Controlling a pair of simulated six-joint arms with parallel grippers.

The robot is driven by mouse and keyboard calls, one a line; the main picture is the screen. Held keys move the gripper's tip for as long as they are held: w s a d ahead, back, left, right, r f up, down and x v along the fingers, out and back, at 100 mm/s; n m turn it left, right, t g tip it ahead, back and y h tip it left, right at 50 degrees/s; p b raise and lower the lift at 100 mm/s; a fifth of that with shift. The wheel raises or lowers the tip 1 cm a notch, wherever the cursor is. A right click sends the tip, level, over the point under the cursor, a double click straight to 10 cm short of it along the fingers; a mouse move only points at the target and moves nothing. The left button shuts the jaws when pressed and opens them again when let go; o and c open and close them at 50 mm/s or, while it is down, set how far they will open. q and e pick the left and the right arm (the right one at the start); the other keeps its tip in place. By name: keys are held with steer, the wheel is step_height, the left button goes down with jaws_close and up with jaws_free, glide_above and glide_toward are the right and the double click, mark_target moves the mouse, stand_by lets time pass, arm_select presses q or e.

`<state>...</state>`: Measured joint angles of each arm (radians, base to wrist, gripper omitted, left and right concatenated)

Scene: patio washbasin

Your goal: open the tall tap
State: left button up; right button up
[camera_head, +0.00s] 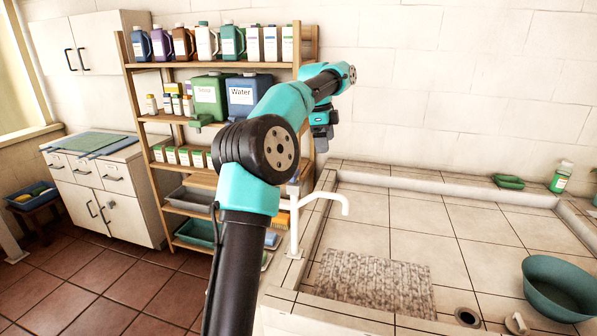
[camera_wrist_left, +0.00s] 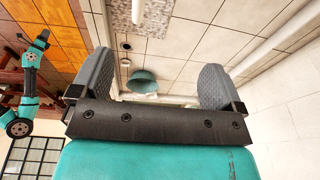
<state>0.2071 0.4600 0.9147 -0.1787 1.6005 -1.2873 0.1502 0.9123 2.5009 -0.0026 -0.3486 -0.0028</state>
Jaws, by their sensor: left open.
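The tall tap (camera_head: 294,222) is a white post with a spout bent to the right, standing at the left edge of the tiled basin in the head view. In the left wrist view, a white rounded piece at the top edge looks like part of the tap (camera_wrist_left: 153,18). My left gripper (camera_head: 321,145) hangs above and behind the tap, apart from it. In the left wrist view its two grey fingers (camera_wrist_left: 157,72) are wide apart with nothing between them. My right gripper (camera_wrist_left: 42,38) is small at the left of that view.
The tiled basin (camera_head: 400,215) holds a pebbled mat (camera_head: 372,283), a drain (camera_head: 467,316) and a teal bowl (camera_head: 560,288). A green bottle (camera_head: 561,177) stands on the back ledge. A wooden shelf (camera_head: 130,75) with bottles and jugs stands behind my left arm.

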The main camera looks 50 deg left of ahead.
arm_select(q)
steer(key=s+a+r+g+y, duration=0.1)
steer(key=s+a+r, duration=0.5)
steer(key=s+r, duration=0.1)
steer(key=shift+r+y, duration=0.15)
steer(key=shift+y, duration=0.15)
step_height(320, 180, down, 18)
steer(key=shift+r, duration=0.25)
stand_by(0.3)
steer(key=shift+c, duration=0.3)
steer(key=c, duration=0.9)
